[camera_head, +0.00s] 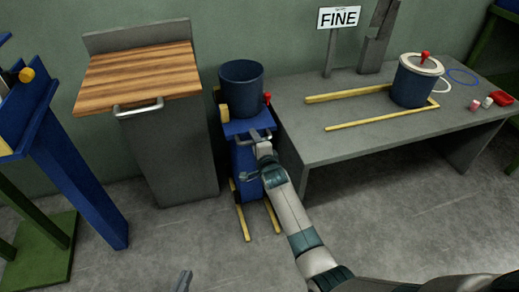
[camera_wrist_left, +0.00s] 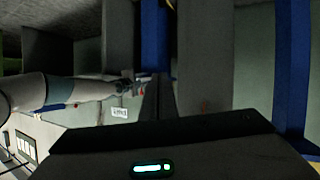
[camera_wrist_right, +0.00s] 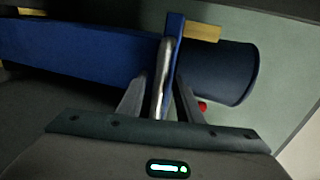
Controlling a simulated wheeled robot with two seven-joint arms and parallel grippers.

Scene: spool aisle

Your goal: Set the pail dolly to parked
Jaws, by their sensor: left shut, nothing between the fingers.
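The pail dolly, a narrow blue stand (camera_head: 246,170), stands between a wood-topped cabinet and a grey table. A dark blue pail (camera_head: 241,84) sits on top; it also shows in the right wrist view (camera_wrist_right: 225,72). A silver bar handle (camera_wrist_right: 165,65) is on the dolly's front face. My right gripper (camera_head: 263,142) is at this handle. In the right wrist view its fingers (camera_wrist_right: 161,82) stand apart on either side of the bar, with slight gaps. My left gripper (camera_head: 185,281) is shut and empty, low over the floor, away from the dolly; its fingers show in the left wrist view (camera_wrist_left: 158,80).
Yellow strips (camera_head: 243,222) lie on the floor by the dolly's foot. The wood-topped cabinet (camera_head: 170,150) is close on the left, the grey table (camera_head: 345,145) close on the right. A lidded pail (camera_head: 414,85) stands on the table. Floor in front is clear.

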